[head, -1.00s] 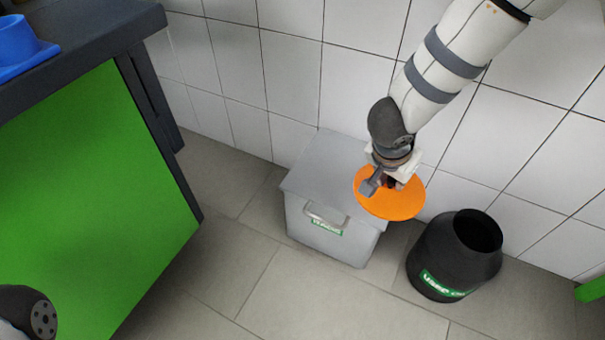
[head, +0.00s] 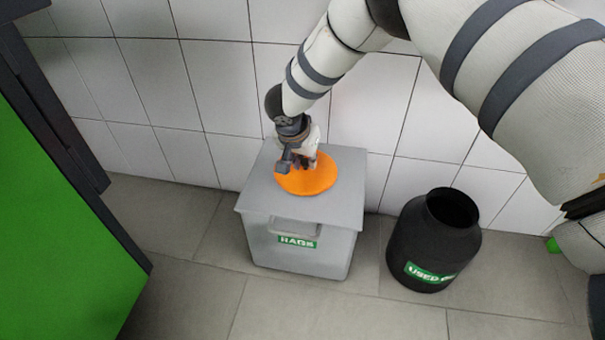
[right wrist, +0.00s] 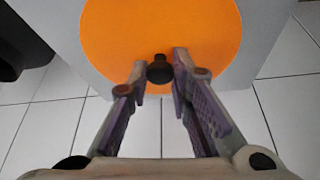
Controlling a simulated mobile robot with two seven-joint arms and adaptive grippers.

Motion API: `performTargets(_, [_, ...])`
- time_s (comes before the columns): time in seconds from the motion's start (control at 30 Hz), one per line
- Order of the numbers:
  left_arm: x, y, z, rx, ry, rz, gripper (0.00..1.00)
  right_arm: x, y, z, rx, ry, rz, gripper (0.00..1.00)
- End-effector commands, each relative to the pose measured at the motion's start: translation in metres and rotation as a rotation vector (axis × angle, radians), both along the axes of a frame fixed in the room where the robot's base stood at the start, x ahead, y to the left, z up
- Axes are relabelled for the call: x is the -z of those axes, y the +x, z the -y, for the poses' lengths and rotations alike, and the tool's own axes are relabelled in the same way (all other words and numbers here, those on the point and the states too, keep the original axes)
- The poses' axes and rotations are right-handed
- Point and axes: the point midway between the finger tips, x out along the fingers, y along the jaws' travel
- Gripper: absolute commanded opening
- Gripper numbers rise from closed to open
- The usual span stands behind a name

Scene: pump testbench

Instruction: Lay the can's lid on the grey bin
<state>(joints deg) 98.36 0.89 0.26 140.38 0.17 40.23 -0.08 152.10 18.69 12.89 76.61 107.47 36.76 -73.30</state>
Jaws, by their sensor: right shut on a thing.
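The can's lid is a flat orange disc (head: 316,181) with a dark knob, which shows in the right wrist view (right wrist: 160,70). In the head view it is over the top of the grey bin (head: 345,205), within its edges. I cannot tell whether it touches the bin's top. My right gripper (head: 300,165) is above the lid, shut on its knob; the two fingers show on either side of the knob in the right wrist view. The black can (head: 405,235) stands open to the right of the bin. My left gripper is not in view.
A white tiled wall (head: 210,75) is close behind the bin. A green-sided bench (head: 50,215) with a dark edge stands at the left. The floor (head: 190,290) in front of the bin is clear. My right arm reaches in from the upper right.

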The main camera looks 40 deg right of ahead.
Motion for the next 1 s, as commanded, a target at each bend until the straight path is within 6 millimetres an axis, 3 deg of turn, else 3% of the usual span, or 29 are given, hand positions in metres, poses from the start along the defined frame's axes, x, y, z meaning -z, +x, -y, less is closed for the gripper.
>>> performTargets(0.03, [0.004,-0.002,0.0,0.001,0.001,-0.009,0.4,0.015,-0.002,0.0,-0.002,-0.002,-0.009,0.0])
performTargets(0.13, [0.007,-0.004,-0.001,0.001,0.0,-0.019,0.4,0.031,-0.002,0.0,-0.003,-0.002,-0.006,0.0])
performTargets(0.47, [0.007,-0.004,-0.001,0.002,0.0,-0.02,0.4,0.032,-0.002,0.0,0.0,-0.001,-0.003,0.0])
performTargets(0.5, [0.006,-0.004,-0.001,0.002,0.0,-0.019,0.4,0.032,-0.002,0.0,0.0,-0.001,-0.003,0.26])
performTargets(0.57, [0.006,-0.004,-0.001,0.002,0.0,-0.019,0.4,0.031,-0.002,0.0,0.0,-0.001,-0.003,0.4])
performTargets(0.87, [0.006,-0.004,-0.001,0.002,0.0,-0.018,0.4,0.029,-0.002,0.0,-0.001,-0.001,-0.002,0.4])
performTargets(1.0, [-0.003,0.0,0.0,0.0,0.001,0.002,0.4,0.005,-0.005,-0.007,-0.001,0.0,0.0,0.4])
